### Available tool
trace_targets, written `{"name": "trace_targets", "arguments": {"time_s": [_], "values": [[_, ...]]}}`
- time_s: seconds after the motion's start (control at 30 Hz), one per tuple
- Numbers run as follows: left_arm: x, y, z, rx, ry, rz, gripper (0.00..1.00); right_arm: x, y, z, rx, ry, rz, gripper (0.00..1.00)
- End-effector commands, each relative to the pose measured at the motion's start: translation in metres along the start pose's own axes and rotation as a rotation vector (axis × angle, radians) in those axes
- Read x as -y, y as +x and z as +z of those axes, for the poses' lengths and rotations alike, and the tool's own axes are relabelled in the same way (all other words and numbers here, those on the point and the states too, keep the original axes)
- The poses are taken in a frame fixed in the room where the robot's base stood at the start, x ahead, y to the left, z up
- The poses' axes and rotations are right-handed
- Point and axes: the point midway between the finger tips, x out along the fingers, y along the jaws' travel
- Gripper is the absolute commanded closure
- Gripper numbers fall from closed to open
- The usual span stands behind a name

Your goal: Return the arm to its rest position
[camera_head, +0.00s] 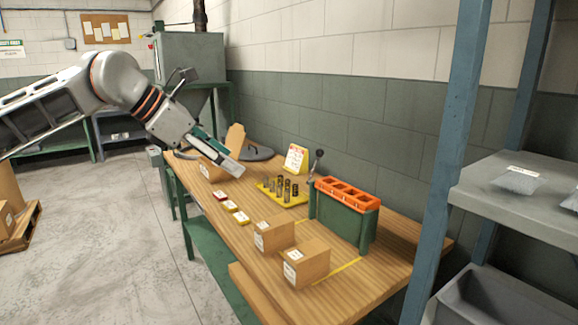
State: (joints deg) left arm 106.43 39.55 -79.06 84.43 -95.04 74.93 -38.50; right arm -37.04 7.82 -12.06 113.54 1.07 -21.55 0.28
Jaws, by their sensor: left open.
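My left arm comes in from the left and reaches over the far part of the wooden workbench (365,291). My left gripper (237,172) is open, above the bench's left side, and partly covers a cardboard box (207,172). I see nothing held in it. My right gripper is not in view.
The bench holds a yellow tray (291,201) with several dark springs, a green fixture (340,219) with an orange top, two closed boxes (274,236) and small coloured packs (231,206). A blue-post shelf (520,182) stands at right.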

Motion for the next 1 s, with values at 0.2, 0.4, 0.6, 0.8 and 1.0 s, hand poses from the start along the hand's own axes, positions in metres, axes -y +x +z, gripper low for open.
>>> {"name": "trace_targets", "arguments": {"time_s": [0.2, 0.4, 0.6, 0.8, 1.0], "values": [[0.069, 0.068, 0.021, 0.196, -0.031, -0.181, 0.43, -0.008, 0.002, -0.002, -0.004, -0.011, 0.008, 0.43], [0.143, 0.104, 0.05, 0.465, -0.172, -0.37, 0.43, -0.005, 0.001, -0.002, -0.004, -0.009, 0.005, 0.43], [0.183, 0.104, 0.073, 0.742, -0.418, -0.509, 0.43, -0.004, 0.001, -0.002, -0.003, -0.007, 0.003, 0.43], [0.179, 0.088, 0.073, 0.996, -0.751, -0.571, 0.43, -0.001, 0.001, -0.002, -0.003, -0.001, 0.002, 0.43], [0.143, 0.075, 0.035, 1.207, -1.146, -0.545, 0.43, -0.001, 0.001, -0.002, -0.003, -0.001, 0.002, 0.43]]}}
